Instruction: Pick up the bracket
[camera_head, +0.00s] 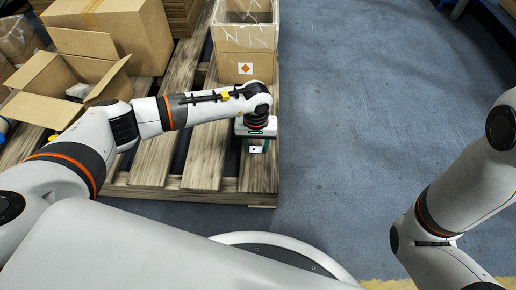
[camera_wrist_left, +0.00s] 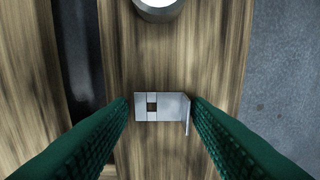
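The bracket (camera_wrist_left: 172,106) is a small light grey metal plate with a square dark hole and a bent-up flange at its right end. It lies over the wooden pallet boards in the left wrist view. My left gripper (camera_wrist_left: 161,102) has its two green ribbed fingers spread, one on each side of the bracket, with narrow gaps seen at both ends. In the head view the left gripper (camera_head: 256,146) points down at the pallet's near right corner, with the bracket (camera_head: 254,150) small beneath it. My right gripper is out of view; only its arm shows.
A grey round object (camera_wrist_left: 158,8) stands just beyond the bracket. The wooden pallet (camera_head: 205,160) bears a tall carton (camera_head: 245,65) behind the gripper and an open cardboard box (camera_head: 60,85) at left. Blue-grey floor (camera_head: 370,100) to the right is clear.

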